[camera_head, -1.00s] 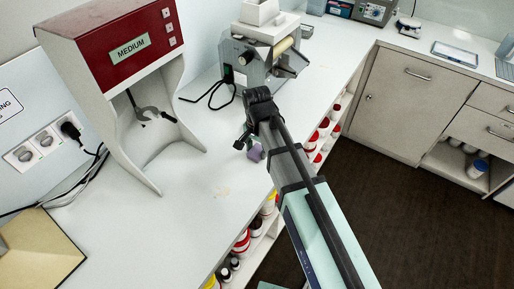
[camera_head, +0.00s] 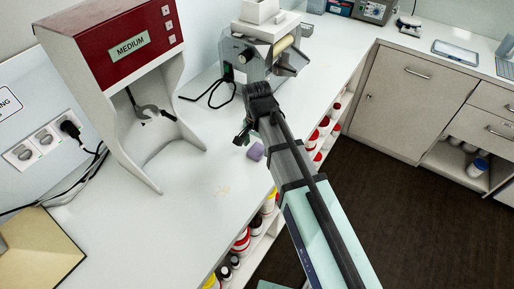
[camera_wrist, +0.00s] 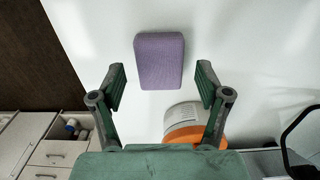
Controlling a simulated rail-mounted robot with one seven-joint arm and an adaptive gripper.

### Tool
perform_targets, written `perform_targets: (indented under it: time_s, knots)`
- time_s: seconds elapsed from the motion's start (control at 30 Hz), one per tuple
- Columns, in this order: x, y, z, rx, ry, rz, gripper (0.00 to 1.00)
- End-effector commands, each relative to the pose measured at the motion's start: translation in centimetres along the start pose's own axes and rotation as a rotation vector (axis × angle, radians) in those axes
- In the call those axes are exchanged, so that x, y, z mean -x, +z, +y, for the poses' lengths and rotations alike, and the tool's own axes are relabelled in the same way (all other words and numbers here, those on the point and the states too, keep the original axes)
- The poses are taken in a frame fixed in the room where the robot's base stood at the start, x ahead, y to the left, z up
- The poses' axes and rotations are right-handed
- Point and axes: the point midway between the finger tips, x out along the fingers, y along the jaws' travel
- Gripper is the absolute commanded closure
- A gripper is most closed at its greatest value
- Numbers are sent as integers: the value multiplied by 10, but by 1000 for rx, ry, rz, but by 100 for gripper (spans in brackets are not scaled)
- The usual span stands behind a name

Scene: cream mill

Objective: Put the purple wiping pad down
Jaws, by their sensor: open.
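The purple wiping pad (camera_head: 255,152) lies flat on the white counter (camera_head: 208,166), near its front edge. In the wrist view the pad (camera_wrist: 160,61) lies just beyond my fingertips, between the lines of the two fingers, and nothing touches it. My gripper (camera_wrist: 160,84) is open and empty above the counter, with clear gaps on both sides of the pad. In the head view my gripper (camera_head: 243,136) is seen from behind and partly hidden by my own arm.
A red and white machine marked MEDIUM (camera_head: 130,55) stands to the left. A grey mill (camera_head: 258,58) with a black cable stands behind my gripper. Shelves under the counter hold several jars (camera_head: 241,243). A faint yellowish smear (camera_head: 221,191) marks the counter.

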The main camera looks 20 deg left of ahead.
Motion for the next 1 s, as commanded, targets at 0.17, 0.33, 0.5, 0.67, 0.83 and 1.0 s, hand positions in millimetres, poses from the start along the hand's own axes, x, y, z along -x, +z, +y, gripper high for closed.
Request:
perform_targets:
  time_s: [0.17, 0.33, 0.5, 0.67, 0.83, 1.0]
  knots:
    - [25, -1, -1, 0, -2, 2, 24]
    - [55, -1, -1, 0, -3, 2, 24]
    - [82, -1, -1, 0, -2, 2, 24]
    - [99, -1, -1, 0, -1, 1, 24]
    - [108, 0, 0, 0, 0, 0, 24]
    - [110, 0, 0, 0, 0, 0, 24]
